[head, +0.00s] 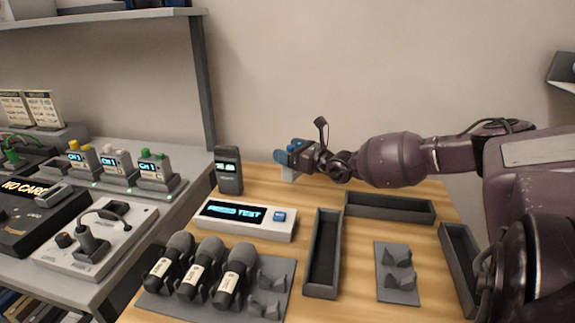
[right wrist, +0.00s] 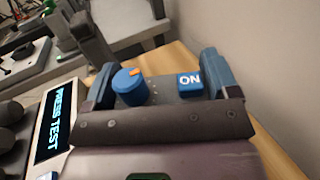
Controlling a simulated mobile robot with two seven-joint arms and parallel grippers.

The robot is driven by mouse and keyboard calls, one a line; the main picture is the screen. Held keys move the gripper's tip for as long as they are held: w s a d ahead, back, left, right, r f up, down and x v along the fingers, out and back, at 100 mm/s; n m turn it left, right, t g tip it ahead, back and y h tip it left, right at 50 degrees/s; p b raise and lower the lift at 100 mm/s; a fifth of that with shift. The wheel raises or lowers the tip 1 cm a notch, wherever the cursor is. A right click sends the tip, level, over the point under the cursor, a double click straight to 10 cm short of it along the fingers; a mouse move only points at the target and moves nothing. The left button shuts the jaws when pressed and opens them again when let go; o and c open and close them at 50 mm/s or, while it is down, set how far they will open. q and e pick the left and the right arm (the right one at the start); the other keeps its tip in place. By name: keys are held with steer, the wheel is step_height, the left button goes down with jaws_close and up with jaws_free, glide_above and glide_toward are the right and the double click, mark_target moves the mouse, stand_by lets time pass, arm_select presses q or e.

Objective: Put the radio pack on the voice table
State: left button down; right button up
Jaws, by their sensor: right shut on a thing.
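In the right wrist view the device (right wrist: 190,95) shows a blue knob with an orange mark and a blue "ON" button between the fingers. Its lower part is mostly hidden, and I cannot tell whether it touches the table. I take the wooden table with the microphones for the voice table. My left gripper is not in view.
Microphones (head: 202,268), a white "PRESS TEST" panel (head: 275,228), a dark upright unit (head: 228,171), and empty dark trays (head: 324,253) (head: 390,207) stand on the wooden table. A grey side table (head: 120,265) at left holds several CH 1 units (head: 117,163). A wall stands close behind.

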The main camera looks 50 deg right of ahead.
mark_target(288, 175)
step_height(288, 175, down, 4)
steer(key=shift+r+b, duration=0.1)
steer(key=shift+b, duration=0.25)
steer(key=shift+w+f, duration=0.1)
steer(key=shift+f, duration=0.15)
steer(key=shift+r, duration=0.2)
steer(key=shift+f, duration=0.1)
steer(key=o, duration=0.9)
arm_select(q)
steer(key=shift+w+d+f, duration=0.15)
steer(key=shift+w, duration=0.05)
